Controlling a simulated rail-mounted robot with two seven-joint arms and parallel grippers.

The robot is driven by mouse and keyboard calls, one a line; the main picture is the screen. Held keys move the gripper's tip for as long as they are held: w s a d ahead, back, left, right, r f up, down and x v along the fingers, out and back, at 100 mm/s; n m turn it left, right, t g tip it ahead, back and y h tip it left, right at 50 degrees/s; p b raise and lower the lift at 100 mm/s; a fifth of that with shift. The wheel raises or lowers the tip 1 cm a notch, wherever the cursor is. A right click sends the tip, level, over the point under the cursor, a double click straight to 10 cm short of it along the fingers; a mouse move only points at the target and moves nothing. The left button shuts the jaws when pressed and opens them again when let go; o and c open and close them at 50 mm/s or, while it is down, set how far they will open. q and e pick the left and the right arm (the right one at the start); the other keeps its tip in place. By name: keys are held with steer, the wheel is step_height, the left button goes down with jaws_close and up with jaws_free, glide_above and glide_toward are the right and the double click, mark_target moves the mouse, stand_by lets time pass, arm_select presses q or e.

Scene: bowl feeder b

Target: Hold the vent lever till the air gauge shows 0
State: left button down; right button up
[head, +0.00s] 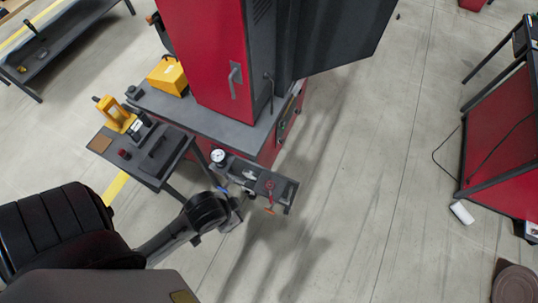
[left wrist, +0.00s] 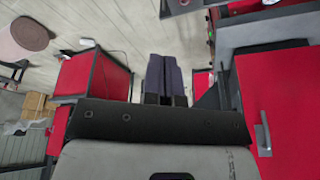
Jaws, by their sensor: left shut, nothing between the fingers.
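The air gauge (head: 218,156) is a small white round dial at the left end of a grey fittings panel (head: 289,192). Its needle is too small to read. A red handle (head: 269,185) is on the panel's right part, with an orange-red piece (head: 270,210) below its front edge. I cannot tell which part is the vent lever. My left arm reaches in from the lower left, its wrist just in front of the panel's left part. My left gripper (left wrist: 163,70) shows in the left wrist view with its dark fingers together and nothing between them. My right gripper is out of view.
A red cabinet (head: 205,60) stands on a grey bench behind the panel. A small dark table (head: 150,158) with a yellow device (head: 115,112) is to the left. A red-sided bench (head: 500,130) stands far right. The floor between is mostly clear.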

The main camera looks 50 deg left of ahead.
arm_select(q)
step_height(320, 180, down, 31)
steer(key=b, duration=2.8)
steer(key=n+y+b, duration=0.2)
steer(key=n+b, duration=0.4)
steer(key=b, duration=0.8)
glide_above(269, 210)
steer(key=s, duration=0.2)
step_height(269, 210, down, 32)
steer(key=shift+w+d, duration=0.1)
steer(key=shift+d, duration=0.25)
steer(key=b+x, duration=0.2)
steer(key=x, duration=0.1)
steer(key=b+x, duration=0.3)
steer(key=x, duration=0.1)
steer(key=b+x, duration=0.3)
steer(key=x, duration=0.1)
steer(key=shift+s+d+f, duration=0.3)
steer(key=shift+d+f, duration=0.05)
steer(key=shift+f, duration=0.1)
steer(key=shift+s+d+f+b, duration=0.15)
steer(key=shift+s+f+b, duration=0.4)
steer(key=shift+f+b, duration=0.25)
